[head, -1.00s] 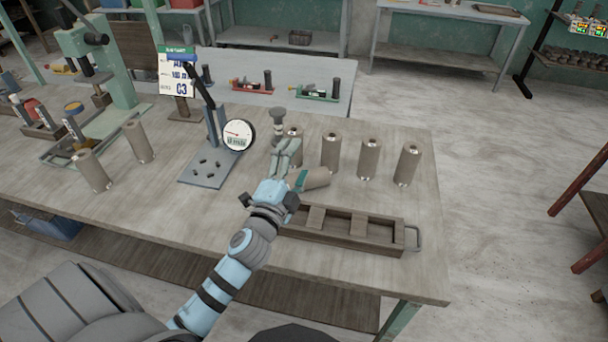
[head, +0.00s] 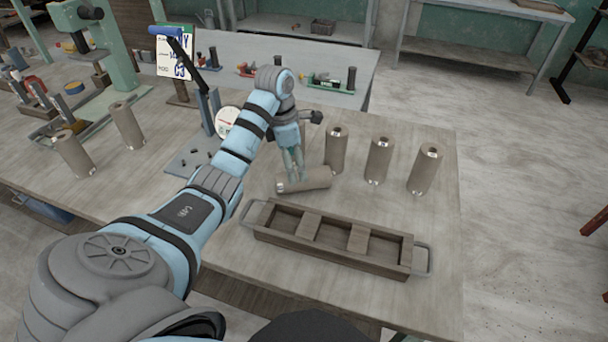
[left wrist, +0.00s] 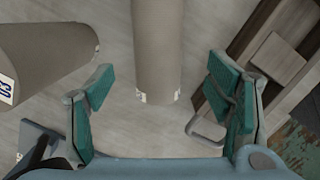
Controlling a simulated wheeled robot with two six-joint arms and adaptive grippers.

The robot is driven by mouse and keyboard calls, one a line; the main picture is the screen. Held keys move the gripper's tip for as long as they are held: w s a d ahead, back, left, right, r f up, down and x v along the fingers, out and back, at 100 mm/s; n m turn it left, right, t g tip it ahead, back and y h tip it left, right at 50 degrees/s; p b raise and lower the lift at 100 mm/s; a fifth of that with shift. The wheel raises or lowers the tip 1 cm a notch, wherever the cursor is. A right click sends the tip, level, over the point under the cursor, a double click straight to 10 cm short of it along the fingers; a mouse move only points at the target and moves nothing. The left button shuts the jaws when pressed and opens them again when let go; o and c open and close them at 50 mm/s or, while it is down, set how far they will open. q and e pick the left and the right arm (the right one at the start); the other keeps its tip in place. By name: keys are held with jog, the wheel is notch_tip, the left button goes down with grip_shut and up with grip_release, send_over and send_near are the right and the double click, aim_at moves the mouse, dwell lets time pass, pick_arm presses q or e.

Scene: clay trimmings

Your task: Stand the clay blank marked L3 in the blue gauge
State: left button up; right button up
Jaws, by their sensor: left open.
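A clay blank (head: 312,181) lies on its side on the bench, and no L3 mark can be read on it in the head view. My left gripper (head: 293,176) is open and points down at this blank. In the left wrist view, a blank (left wrist: 157,50) runs between the spread fingers of the gripper (left wrist: 160,100), with gaps on both sides. Another blank (left wrist: 35,60) at the left there has a white label, rotated and hard to read. The blue-grey gauge (head: 209,108) with a round dial stands behind my arm, which partly hides its base plate. My right gripper is not in view.
A wooden tray (head: 330,260) with three compartments and end handles is in front of the lying blank. A written card (head: 176,55) stands at the back.

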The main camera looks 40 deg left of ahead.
pick_arm(q)
jog(key=f+b, duration=0.1)
jog(key=w+f, duration=0.1)
jog(key=f, duration=0.1)
jog(key=f+b, duration=0.1)
jog(key=shift+w+d+f+b, duration=0.3)
jog(key=shift+w+f, duration=0.05)
jog(key=shift+w, duration=0.05)
jog(key=shift+d+f, duration=0.2)
jog(key=shift+f, duration=0.3)
jog(key=shift+d+f, duration=0.15)
jog(key=shift+f, duration=0.35)
jog(key=shift+w, duration=0.15)
grip_shut()
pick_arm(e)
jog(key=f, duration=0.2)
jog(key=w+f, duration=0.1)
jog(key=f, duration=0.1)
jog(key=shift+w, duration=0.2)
